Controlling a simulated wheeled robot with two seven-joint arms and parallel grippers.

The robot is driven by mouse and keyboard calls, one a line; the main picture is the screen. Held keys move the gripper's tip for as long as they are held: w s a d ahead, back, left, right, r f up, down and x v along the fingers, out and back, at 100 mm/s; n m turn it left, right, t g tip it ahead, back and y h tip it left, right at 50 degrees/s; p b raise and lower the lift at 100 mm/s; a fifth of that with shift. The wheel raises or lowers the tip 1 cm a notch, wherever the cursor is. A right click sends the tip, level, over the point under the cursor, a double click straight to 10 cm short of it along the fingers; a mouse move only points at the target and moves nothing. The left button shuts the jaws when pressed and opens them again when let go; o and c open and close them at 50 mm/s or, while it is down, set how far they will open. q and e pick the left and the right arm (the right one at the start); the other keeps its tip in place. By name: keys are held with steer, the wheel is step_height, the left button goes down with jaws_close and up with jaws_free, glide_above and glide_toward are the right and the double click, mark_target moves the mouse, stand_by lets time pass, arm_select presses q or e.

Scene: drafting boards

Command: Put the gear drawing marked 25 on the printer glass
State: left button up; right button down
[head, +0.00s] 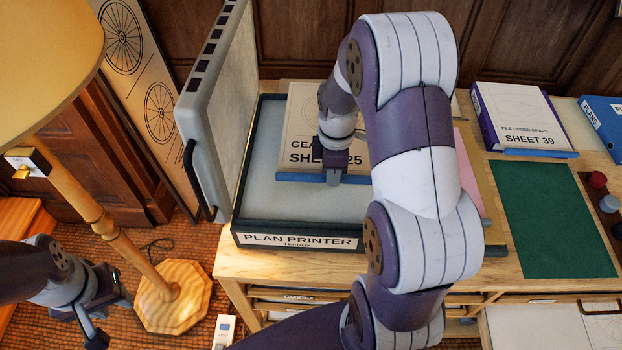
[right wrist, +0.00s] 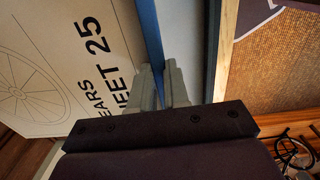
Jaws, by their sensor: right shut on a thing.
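The gear drawing marked 25 (head: 302,130) is a cream sheet with a blue strip along its near edge. In the head view it lies over the glass of the plan printer (head: 300,205), toward the back. My right gripper (head: 333,180) is shut on the blue strip; the right wrist view shows its fingers (right wrist: 160,88) on either side of the strip. My right arm hides the sheet's right part. I cannot tell whether the sheet touches the glass.
The printer's lid (head: 215,105) stands open at the left. A lamp (head: 110,215) stands left of the table. Sheet 39 (head: 520,118), a green mat (head: 553,220) and a blue plans folder (head: 603,118) lie to the right.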

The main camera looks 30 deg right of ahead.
glide_above(309, 209)
step_height(309, 209, down, 3)
steer(key=shift+d+f, duration=0.1)
steer(key=shift+f, duration=0.1)
steer(key=f, duration=0.3)
steer(key=shift+s+a+f+p, duration=0.1)
steer(key=shift+a+f+p, duration=0.1)
steer(key=shift+f+p, duration=0.15)
steer(key=shift+f, duration=0.3)
steer(key=c, duration=1.1)
jaws_free()
step_height(309, 209, up, 12)
steer(key=s+a+m+t, duration=0.1)
steer(key=s+a+m, duration=0.4)
steer(key=s+m, duration=0.3)
steer(key=m, duration=0.3)
steer(key=shift+s+m, duration=0.3)
steer(key=shift+s, duration=0.05)
